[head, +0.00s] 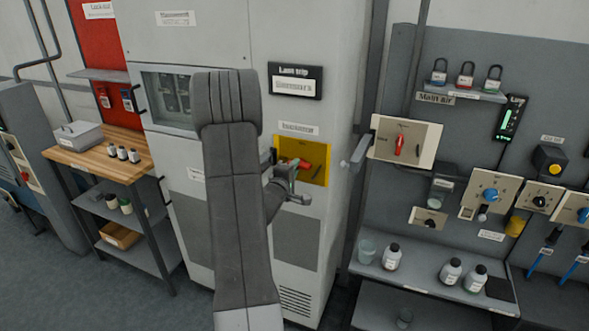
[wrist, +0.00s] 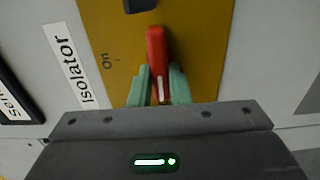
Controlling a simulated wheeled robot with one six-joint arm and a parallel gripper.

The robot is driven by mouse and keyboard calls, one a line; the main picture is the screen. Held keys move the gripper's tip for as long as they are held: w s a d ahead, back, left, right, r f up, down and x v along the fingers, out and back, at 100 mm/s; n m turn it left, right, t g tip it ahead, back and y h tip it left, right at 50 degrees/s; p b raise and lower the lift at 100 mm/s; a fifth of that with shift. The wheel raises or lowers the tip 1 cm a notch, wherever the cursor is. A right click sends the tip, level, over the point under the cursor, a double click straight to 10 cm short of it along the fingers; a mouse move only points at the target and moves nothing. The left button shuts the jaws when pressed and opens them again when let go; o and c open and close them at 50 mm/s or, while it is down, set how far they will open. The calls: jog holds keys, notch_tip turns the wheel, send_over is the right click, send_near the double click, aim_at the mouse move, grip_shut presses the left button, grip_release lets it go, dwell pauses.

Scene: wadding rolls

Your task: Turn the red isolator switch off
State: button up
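The red isolator switch (head: 304,163) is a red handle on a yellow plate (head: 318,176) on the grey cabinet, below a white label. In the wrist view the handle (wrist: 156,50) stands upright in the picture, with the "On" mark (wrist: 107,61) to its left and the "Isolator" label (wrist: 70,62) further left. My gripper (wrist: 159,80) has its two green fingers on either side of the handle, close against it with no clear gap. In the head view my gripper (head: 290,174) is at the plate, and my arm hides part of the cabinet left of it.
Another red switch (head: 400,145) is on a cream plate on the right wall panel. A lever (head: 358,152) sticks out beside the cabinet's right edge. Padlocks (head: 466,75) and bottles (head: 451,272) stand on shelves at right. A wooden-topped bench (head: 90,160) stands at left.

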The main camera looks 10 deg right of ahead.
jog(key=o, duration=0.4)
jog(key=shift+o, duration=0.2)
jog(key=b+v, duration=0.3)
jog(key=v, duration=1.1)
jog(key=shift+b, duration=0.35)
jog(key=shift+w, duration=0.1)
jog(key=p+x, duration=0.3)
jog(key=x, duration=1.1)
jog(key=shift+p, duration=0.3)
